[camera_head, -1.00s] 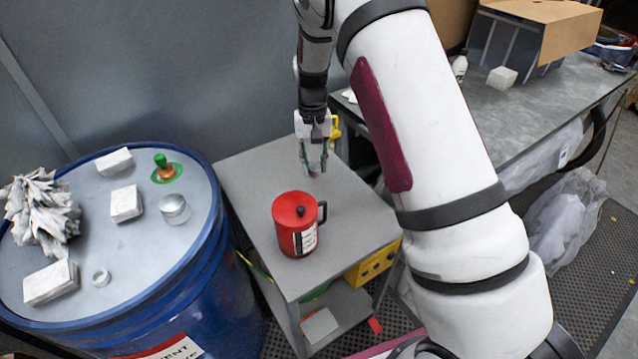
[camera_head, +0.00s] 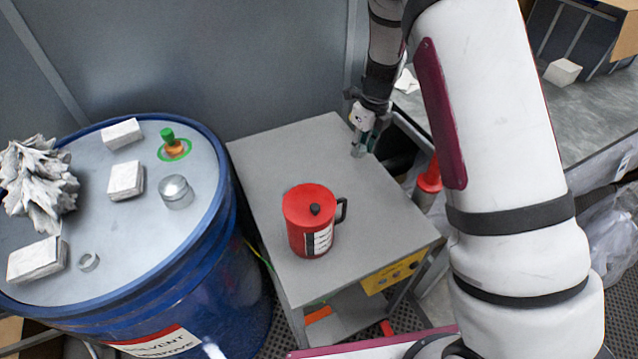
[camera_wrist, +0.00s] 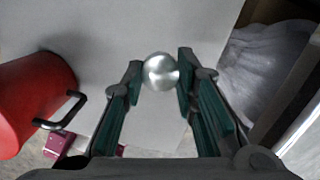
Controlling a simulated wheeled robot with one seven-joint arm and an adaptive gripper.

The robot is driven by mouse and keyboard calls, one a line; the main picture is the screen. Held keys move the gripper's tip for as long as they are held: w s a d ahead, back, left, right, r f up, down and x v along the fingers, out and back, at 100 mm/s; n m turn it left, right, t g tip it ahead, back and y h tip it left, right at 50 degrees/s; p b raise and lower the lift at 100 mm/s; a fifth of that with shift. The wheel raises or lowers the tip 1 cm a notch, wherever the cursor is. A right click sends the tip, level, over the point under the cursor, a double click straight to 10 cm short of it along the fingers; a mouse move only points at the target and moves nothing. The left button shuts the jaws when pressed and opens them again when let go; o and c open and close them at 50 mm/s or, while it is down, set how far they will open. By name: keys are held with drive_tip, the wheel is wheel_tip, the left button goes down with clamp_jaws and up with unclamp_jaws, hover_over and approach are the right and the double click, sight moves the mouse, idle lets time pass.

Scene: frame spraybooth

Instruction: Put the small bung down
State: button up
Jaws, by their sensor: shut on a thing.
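The small bung (camera_wrist: 160,71) is a shiny silver round piece in the wrist view. My gripper (camera_wrist: 158,75) is shut on it, with the bung between the two fingertips. In the head view my gripper (camera_head: 362,150) points down over the back right part of the grey cart top (camera_head: 265,155). The bung is too small or hidden to make out there. I cannot tell whether it touches the cart top or hangs just above it.
A red lidded can with a black handle (camera_head: 310,222) stands on the cart, left of and nearer than my gripper. A blue drum (camera_head: 215,250) at left bears white blocks, a rag, metal caps and a green-topped fitting. The cart top's back left is clear.

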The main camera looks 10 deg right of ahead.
drive_tip(key=shift+w+d+f+m, duration=0.1)
drive_tip(key=shift+w+f+m, duration=0.05)
drive_tip(key=shift+m, duration=0.4)
drive_tip(key=shift+w+f+m, duration=0.1)
drive_tip(key=shift+m, duration=0.45)
drive_tip(key=shift+f+m, duration=0.15)
drive_tip(key=shift+m, duration=0.15)
wheel_tip(320, 180, down, 10)
drive_tip(key=shift+r+p, duration=0.15)
drive_tip(key=shift+p, duration=0.3)
drive_tip(key=shift+f, duration=0.2)
drive_tip(key=o, duration=1)
drive_tip(key=shift+c, duration=0.2)
drive_tip(key=shift+o, duration=0.2)
drive_tip(key=shift+r, duration=0.1)
